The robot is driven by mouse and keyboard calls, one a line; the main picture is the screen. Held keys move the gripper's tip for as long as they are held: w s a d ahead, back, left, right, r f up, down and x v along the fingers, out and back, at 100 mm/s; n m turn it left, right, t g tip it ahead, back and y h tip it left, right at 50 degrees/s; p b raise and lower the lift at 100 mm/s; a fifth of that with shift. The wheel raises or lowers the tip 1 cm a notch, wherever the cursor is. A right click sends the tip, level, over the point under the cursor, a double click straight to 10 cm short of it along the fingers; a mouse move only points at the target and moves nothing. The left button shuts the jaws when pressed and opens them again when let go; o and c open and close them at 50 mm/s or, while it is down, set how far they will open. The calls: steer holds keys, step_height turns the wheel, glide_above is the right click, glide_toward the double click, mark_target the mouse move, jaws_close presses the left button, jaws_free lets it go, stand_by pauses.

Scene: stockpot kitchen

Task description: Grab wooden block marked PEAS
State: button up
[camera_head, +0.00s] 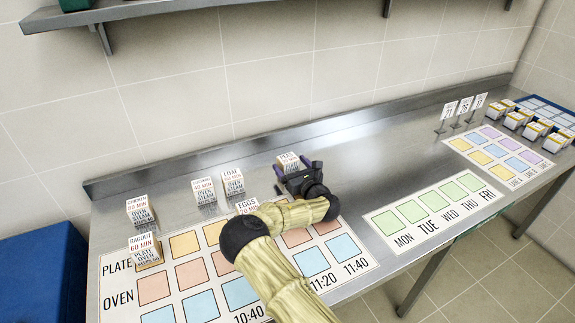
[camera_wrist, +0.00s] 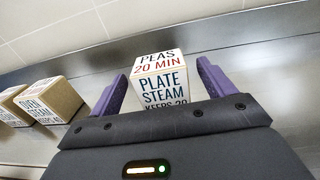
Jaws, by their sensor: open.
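The wooden block marked PEAS (camera_wrist: 160,82) stands upright on the steel counter, with "20 MIN", "PLATE" and "STEAM" printed on its white label. In the head view the PEAS block (camera_head: 288,161) is behind my gripper, partly hidden by it. My gripper (camera_wrist: 162,90) is open, with one purple finger on the left of the block and one on the right. In the head view my gripper (camera_head: 295,172) reaches over the counter close to the block. A gap shows beside the block's right side; I cannot tell whether either finger touches it.
Left of PEAS stand the LOAF block (camera_head: 232,181), another 90 MIN block (camera_head: 204,192), the EGGS block (camera_head: 246,204), the CHICKEN block (camera_head: 141,210) and the RAGOUT block (camera_head: 144,249). The plate-and-oven chart (camera_head: 125,290) lies in front. Counter right of PEAS (camera_head: 385,135) is clear.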

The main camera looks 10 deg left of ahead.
mark_target(289, 159)
steer(key=shift+x, duration=1.05)
steer(key=c, duration=1.1)
steer(key=shift+c, duration=0.2)
steer(key=shift+d, duration=0.1)
steer(key=shift+r, duration=0.2)
step_height(289, 159, up, 10)
steer(key=shift+f+b, duration=0.15)
steer(key=shift+b, duration=0.15)
